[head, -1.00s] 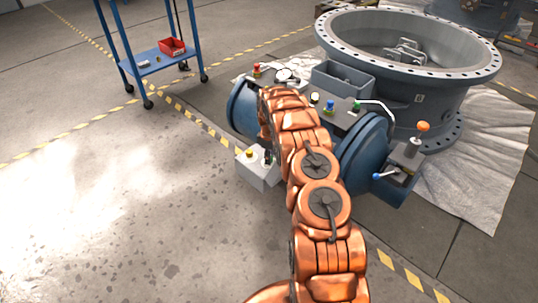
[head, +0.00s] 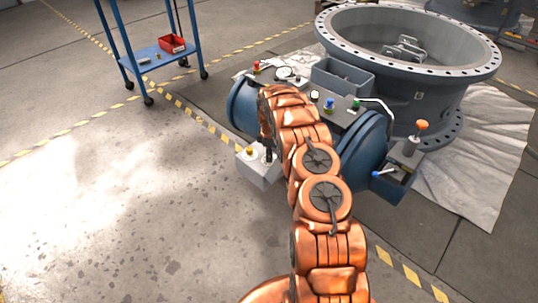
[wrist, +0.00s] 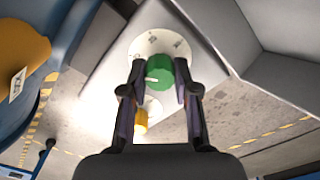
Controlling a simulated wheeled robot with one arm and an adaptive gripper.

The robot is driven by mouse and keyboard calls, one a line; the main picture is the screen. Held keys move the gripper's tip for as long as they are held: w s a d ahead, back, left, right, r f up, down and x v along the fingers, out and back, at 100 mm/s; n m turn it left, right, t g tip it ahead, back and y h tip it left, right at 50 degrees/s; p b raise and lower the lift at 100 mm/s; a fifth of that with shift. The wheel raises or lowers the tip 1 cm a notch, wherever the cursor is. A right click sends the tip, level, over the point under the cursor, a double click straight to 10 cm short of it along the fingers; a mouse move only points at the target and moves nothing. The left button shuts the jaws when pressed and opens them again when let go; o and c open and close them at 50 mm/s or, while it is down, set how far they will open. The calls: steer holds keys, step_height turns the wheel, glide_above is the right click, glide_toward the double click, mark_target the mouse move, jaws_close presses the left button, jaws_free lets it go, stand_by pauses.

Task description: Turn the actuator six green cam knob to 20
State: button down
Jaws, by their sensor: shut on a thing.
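The green cam knob (wrist: 161,73) sits on a round white dial plate (wrist: 160,42) in the wrist view. A white line on the knob points left and slightly down. The marks on the dial are too small to read. My gripper (wrist: 159,83) is shut on the knob, one finger on each side. In the head view my gripper (head: 268,152) is a small dark shape at the pale box (head: 258,173); the green knob is hidden there.
A yellow knob (wrist: 140,121) is close to my left finger, and also shows on the box in the head view (head: 249,150). The blue actuator body (head: 364,150) lies behind my arm. A large grey valve ring (head: 408,75) stands behind it.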

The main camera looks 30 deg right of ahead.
steer(key=c, duration=0.9)
jaws_free()
steer(key=shift+o, duration=0.2)
step_height(320, 180, up, 12)
